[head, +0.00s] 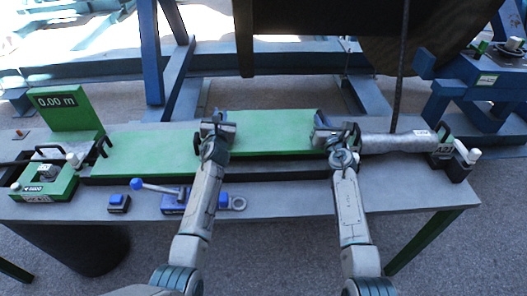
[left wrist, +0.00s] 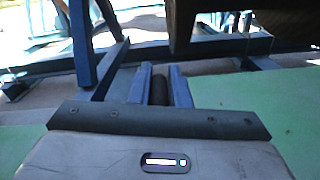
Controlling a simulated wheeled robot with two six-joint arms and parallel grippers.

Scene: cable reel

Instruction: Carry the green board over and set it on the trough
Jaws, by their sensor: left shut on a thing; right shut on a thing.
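The green board (head: 272,132) is long and flat. It lies level along the middle of the bench in the head view, and green also shows at both sides of the left wrist view (left wrist: 262,112). My left gripper (head: 217,124) is shut on it near its middle. My right gripper (head: 333,132) is shut at its right end. The fingertips are largely hidden. A dark strip, seemingly the trough (head: 275,166), shows below the board's front edge. I cannot tell whether the board touches it or is just above.
A green device with a "0.00 m" sign (head: 58,104) stands at the left. A blue-handled tool (head: 172,194) and small blue block (head: 118,203) lie in front. Blue frames stand behind.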

